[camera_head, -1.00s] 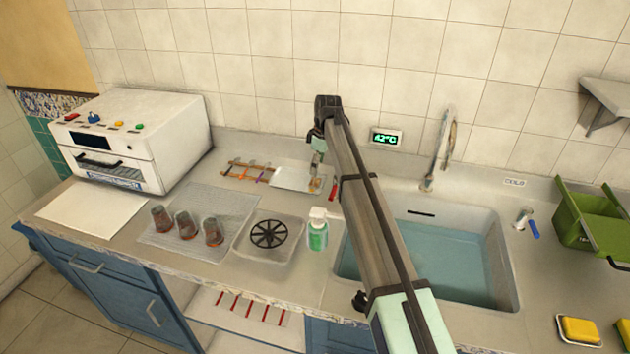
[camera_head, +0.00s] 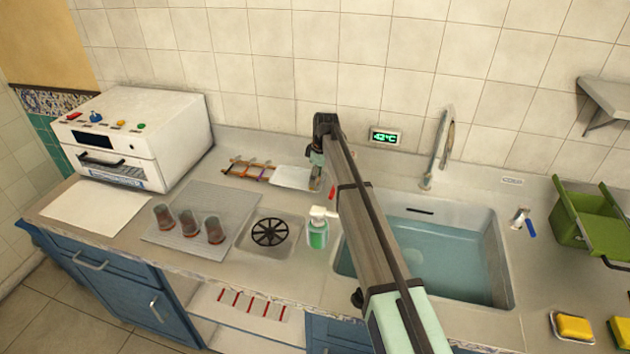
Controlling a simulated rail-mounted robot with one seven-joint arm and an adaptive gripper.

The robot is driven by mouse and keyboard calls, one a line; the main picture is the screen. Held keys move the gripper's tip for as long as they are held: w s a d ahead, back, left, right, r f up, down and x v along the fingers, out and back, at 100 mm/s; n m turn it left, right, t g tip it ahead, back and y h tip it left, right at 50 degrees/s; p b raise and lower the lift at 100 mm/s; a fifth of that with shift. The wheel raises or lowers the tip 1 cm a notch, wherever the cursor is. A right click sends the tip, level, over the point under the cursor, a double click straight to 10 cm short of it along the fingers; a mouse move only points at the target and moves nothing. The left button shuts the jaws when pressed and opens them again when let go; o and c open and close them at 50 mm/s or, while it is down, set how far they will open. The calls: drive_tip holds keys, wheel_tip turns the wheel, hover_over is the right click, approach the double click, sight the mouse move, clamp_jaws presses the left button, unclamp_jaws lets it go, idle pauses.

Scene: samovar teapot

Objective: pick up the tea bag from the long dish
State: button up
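My gripper (camera_head: 317,170) points down at the back of the counter, just right of a flat white piece (camera_head: 290,177). Its fingers are small and partly covered by my arm, so I cannot tell whether they are open or shut. A narrow dish-like shape lies under and beside the fingertips, mostly hidden; I cannot tell for sure that it is the long dish. The tea bag cannot be made out. A small red item (camera_head: 332,193) lies just right of the fingertips.
A soap bottle (camera_head: 318,229) stands in front of my gripper. A rack of coloured sticks (camera_head: 248,169) lies to the left. Three glasses (camera_head: 188,224) stand on a mat (camera_head: 222,205). The water-filled sink (camera_head: 440,258) is on the right, partly behind my arm.

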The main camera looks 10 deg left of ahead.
drive_tip(key=shift+c, duration=0.9)
drive_tip(key=shift+r, duration=0.1)
